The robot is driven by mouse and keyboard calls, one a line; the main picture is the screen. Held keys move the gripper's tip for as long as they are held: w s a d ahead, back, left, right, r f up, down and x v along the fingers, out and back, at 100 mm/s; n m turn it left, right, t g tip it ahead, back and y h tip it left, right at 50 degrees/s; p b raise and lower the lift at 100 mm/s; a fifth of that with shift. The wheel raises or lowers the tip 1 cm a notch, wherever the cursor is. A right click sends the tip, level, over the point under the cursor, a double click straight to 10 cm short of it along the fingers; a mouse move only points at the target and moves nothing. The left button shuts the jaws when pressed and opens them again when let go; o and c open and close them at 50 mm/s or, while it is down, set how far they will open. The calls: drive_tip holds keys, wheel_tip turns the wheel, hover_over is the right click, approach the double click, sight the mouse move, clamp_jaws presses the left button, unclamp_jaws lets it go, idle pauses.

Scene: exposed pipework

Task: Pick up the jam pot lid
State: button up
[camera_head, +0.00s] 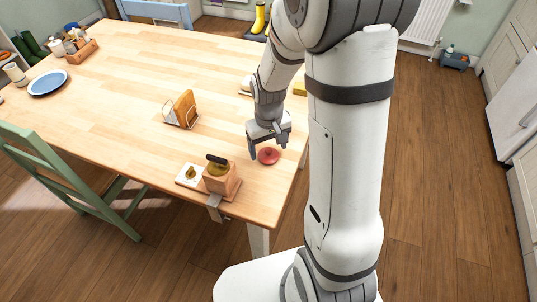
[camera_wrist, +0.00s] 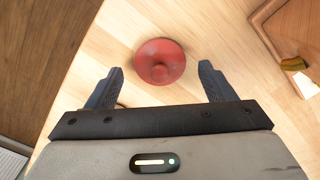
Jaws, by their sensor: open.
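The jam pot lid is a round red disc with a small knob in its middle. It lies on the wooden table near the right edge in the head view (camera_head: 268,155). In the wrist view the lid (camera_wrist: 160,62) sits ahead of and between the two fingers. My gripper (camera_head: 268,148) is open and empty just above the table beside the lid. In the wrist view its fingers (camera_wrist: 160,77) are spread wider than the lid. Whether the fingertips reach down to the lid's height, I cannot tell.
A toast rack (camera_head: 181,110) stands further left. The table edge is close on the right. The table (camera_head: 120,90) is largely clear at left.

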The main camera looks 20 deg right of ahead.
drive_tip(key=shift+f, duration=0.9)
drive_tip(key=shift+c, duration=0.2)
drive_tip(key=c, duration=0.9)
